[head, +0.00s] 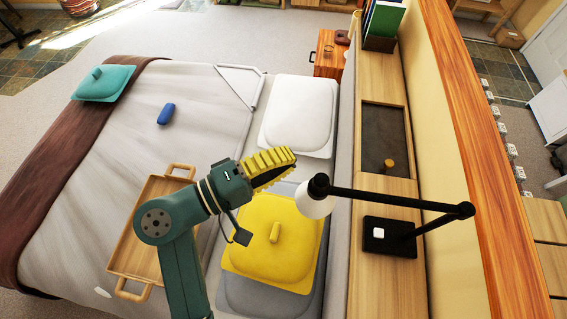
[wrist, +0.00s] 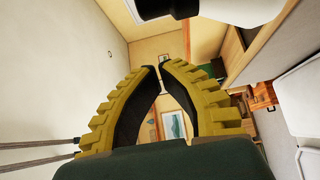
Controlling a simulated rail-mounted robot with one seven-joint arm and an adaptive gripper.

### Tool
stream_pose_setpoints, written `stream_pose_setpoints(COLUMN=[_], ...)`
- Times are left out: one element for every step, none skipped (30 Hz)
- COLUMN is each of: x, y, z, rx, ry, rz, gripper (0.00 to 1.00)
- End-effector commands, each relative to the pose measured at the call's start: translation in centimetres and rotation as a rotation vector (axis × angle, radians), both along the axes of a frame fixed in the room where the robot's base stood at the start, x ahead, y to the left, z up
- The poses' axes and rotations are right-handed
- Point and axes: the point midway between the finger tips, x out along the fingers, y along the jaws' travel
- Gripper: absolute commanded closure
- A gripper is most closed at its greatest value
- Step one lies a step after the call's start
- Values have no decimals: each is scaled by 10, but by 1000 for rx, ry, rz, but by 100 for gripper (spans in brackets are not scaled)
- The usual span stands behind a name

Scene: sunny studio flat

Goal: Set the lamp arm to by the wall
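The desk lamp has a black base (head: 376,246) with a white button on the wooden ledge behind the bed. Its black lamp arm (head: 390,198) runs from an elbow by the wall at right out left towards the bed. The white lamp head (head: 313,203) hangs at the arm's left end, over the bed's edge. My gripper (head: 290,157), with yellow ribbed fingers, is just left of and above the lamp head in the head view, apart from it. In the wrist view the fingertips (wrist: 159,66) meet or nearly meet, with nothing between them. The white lamp head (wrist: 246,10) shows at the top.
A yellow cushion (head: 260,257) lies on a grey pillow beneath my gripper. A white pillow (head: 300,108) lies farther back. A wooden tray (head: 133,247) is on the bed. The ledge holds a dark inset panel (head: 378,130) and books (head: 386,18). The yellow wall (head: 440,110) bounds the ledge.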

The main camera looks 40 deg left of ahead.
Motion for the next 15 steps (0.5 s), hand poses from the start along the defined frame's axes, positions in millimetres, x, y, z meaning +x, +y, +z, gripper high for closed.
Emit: stream_pose_setpoints(x=[11,18,26,32,39,47,54,59,65,55,50,44,40,37,34], y=[-5,-8,-11,-13,-15,-18,-20,-22,-25,-27,-30,-33,-36,-37,-39], z=[2,2,3,2,2,2,2,2,2,1,2,1,1,1,0], rx=[1,1,2,1,3,3,2,3,4,3,3,3,2,3,3], ry=[2,1,-1,1,1,0,0,0,1,2,1,1,3,1,1], rz=[-6,-6,-6,-5,-5,-5,-5,-5,-3,2,3,3,3,2,2], gripper=[100,100,100,100,100,100,100,100,100,100,100,100,100,100,100])
